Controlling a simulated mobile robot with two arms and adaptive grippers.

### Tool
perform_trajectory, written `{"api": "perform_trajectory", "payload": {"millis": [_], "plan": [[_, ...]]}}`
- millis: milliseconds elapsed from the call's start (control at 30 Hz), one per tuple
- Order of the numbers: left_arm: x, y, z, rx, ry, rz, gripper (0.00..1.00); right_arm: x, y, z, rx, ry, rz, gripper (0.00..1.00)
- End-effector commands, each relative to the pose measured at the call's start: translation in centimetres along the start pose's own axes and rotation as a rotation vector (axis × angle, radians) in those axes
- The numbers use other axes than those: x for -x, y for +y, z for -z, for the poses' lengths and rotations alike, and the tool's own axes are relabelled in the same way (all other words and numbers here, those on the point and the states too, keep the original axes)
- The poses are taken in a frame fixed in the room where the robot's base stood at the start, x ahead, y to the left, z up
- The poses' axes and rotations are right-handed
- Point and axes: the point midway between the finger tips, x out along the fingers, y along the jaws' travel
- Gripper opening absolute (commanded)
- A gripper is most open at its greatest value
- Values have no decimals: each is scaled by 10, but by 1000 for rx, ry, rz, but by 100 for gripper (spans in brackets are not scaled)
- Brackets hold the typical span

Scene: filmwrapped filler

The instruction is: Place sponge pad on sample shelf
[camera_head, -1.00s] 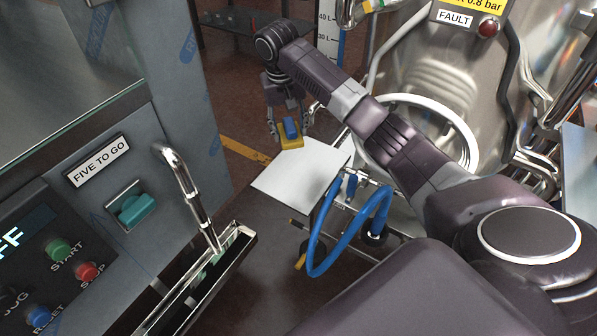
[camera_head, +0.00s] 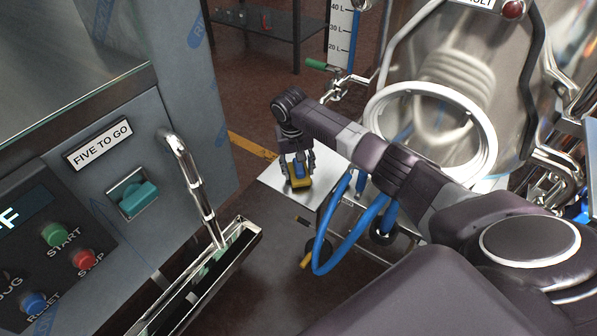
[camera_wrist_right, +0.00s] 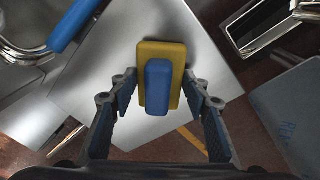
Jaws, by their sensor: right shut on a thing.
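The sponge pad (camera_head: 300,182) is a yellow slab with a blue block on it. It also shows in the wrist view (camera_wrist_right: 176,52), over a bare grey metal plate (camera_head: 326,171). My right gripper (camera_head: 297,172) points down and is shut on the pad. In the wrist view its fingers (camera_wrist_right: 160,86) stand on either side of the blue block. The pad is close above or on the plate; I cannot tell if they touch. I cannot tell which surface is the sample shelf. My left gripper is not in view.
A dark shelf (camera_head: 277,24) with small items stands at the back. A control panel machine (camera_head: 185,95) with a metal handle is at left. A steel vessel (camera_head: 440,60) and blue hoses (camera_head: 325,240) are right of the plate.

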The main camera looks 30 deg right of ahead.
Motion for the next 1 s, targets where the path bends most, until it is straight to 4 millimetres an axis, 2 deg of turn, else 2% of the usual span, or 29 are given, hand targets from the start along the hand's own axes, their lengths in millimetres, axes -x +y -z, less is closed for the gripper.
{"api": "perform_trajectory", "payload": {"millis": [400,433,567,867,1000], "plan": [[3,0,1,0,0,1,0,-7,-1,-1,0,0,1,24],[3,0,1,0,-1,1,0,-7,-1,0,0,0,1,45],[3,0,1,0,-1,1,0,-7,-1,0,0,1,1,60],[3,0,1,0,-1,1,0,-6,-1,0,0,2,1,61],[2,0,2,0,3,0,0,5,-1,1,1,3,1,61]]}}
